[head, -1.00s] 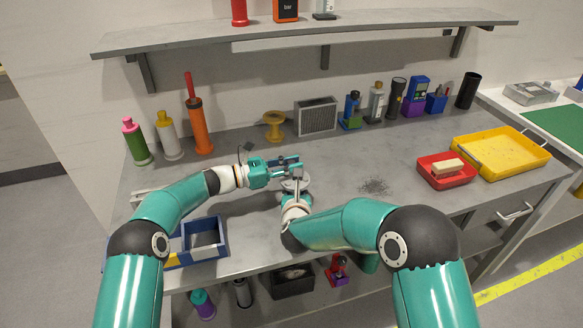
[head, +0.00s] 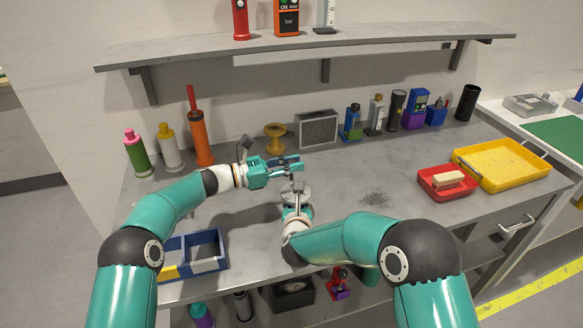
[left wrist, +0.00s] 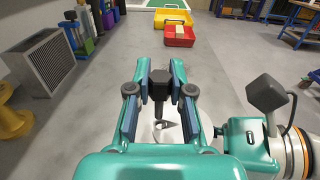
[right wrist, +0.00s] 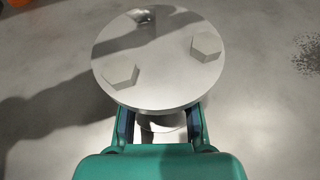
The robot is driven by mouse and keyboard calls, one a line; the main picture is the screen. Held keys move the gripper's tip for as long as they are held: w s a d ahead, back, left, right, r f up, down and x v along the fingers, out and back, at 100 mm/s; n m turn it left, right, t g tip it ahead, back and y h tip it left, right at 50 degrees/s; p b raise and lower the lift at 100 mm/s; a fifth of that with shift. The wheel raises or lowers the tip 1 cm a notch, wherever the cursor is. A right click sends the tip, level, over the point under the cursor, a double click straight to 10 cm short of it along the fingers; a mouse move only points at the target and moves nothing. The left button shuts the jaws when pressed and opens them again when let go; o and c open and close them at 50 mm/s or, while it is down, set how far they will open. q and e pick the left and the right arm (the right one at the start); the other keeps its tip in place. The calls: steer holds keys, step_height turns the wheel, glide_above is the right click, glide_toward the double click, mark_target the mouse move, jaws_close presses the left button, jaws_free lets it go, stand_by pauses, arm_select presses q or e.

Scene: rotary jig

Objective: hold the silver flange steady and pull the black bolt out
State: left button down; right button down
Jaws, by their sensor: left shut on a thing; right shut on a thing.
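The silver flange (right wrist: 160,92) is a round disc with hexagonal silver features, seen from above in the right wrist view. It also shows on the bench in the head view (head: 294,198). My right gripper (right wrist: 160,125) is shut on the narrower part under its disc. The black bolt (left wrist: 159,86) is held head up in my left gripper (left wrist: 160,90), shut on its head. Its shank points down, above the flange. In the head view my left gripper (head: 298,165) is above and behind the flange. The bolt is hidden there.
A blue bin (head: 207,268) stands at the front left. A yellow spool (head: 275,137) and a grey vented box (head: 317,130) stand behind my left gripper. A red tray (head: 447,190) and a yellow tray (head: 503,184) are at right. The middle right bench is mostly clear.

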arm_select(q)
steer(key=shift+r, duration=1)
arm_select(e)
steer(key=c, duration=0.8)
jaws_free()
steer(key=v, duration=1.1)
steer(key=shift+s, duration=0.35)
arm_select(q)
steer(key=shift+s+f, duration=0.1)
arm_select(e)
steer(key=shift+s+d, duration=0.1)
steer(key=shift+s, duration=0.1)
